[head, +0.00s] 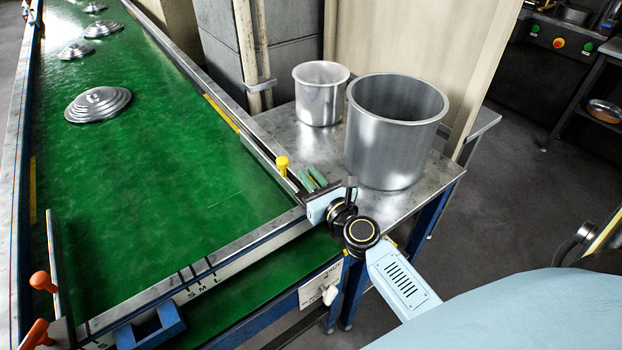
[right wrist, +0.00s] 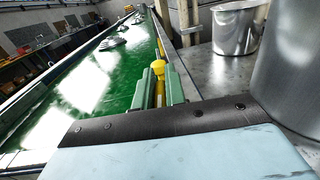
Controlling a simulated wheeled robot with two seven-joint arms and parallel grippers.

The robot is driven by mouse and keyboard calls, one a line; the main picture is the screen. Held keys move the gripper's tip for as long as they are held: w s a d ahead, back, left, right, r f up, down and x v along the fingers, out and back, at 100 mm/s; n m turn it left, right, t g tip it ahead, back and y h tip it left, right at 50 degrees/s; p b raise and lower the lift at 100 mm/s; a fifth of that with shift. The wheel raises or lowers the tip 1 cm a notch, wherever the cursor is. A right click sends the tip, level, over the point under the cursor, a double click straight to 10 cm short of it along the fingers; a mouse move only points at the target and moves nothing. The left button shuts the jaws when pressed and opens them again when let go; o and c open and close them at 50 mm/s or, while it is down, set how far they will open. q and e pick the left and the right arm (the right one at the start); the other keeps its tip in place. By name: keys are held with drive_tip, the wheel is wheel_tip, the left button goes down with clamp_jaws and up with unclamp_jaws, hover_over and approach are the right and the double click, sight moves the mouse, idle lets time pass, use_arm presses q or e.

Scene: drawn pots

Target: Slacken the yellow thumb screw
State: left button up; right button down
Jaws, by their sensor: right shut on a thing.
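The yellow thumb screw (head: 282,162) stands up on the conveyor's right side rail (head: 263,153). In the right wrist view its yellow knob (right wrist: 158,67) shows at the fingertips, with more yellow between the green fingers. My right gripper (head: 312,179) reaches in over the conveyor's near right corner, and its two green fingers (right wrist: 160,88) point toward the screw. It is shut on the yellow thumb screw; the exact contact is hard to see. My left gripper is in neither view.
A large metal pot (head: 392,150) and a smaller one (head: 321,105) stand on a steel table right of my right gripper. Several metal lids, one nearer (head: 97,104), lie on the green belt (head: 150,190). Orange screws (head: 41,281) sit at the near left. The belt's middle is clear.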

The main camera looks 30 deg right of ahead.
drive_tip(key=shift+n+y, duration=0.3)
drive_tip(key=shift+y, duration=0.2)
drive_tip(key=shift+a+f+n+y+b, duration=0.1)
drive_tip(key=shift+n+y+b, duration=0.6)
drive_tip(key=shift+y+b, duration=0.3)
drive_tip(key=n+g+y+b, duration=0.1)
drive_tip(key=y, duration=0.1)
drive_tip(key=n+y+b, duration=0.1)
drive_tip(key=y+b, duration=0.1)
drive_tip(key=n+g+y+b, duration=0.1)
drive_tip(key=n+y, duration=0.1)
drive_tip(key=shift+a+f+g, duration=0.1)
drive_tip(key=shift+a+g, duration=0.15)
drive_tip(key=shift+g, duration=0.05)
drive_tip(key=shift+s+a+r+n+g+y+b, duration=0.1)
drive_tip(key=shift+s+n+g+y+b, duration=0.05)
drive_tip(key=shift+n+g+y+b, duration=0.75)
drive_tip(key=shift+s+a+r+n+g+y+b, duration=0.1)
drive_tip(key=shift+n+g+y+b, duration=0.45)
drive_tip(key=shift+n+g+y, duration=0.65)
drive_tip(key=shift+y, duration=0.3)
drive_tip(key=c, duration=1.4)
unclamp_jaws()
drive_tip(key=shift+c, duration=0.2)
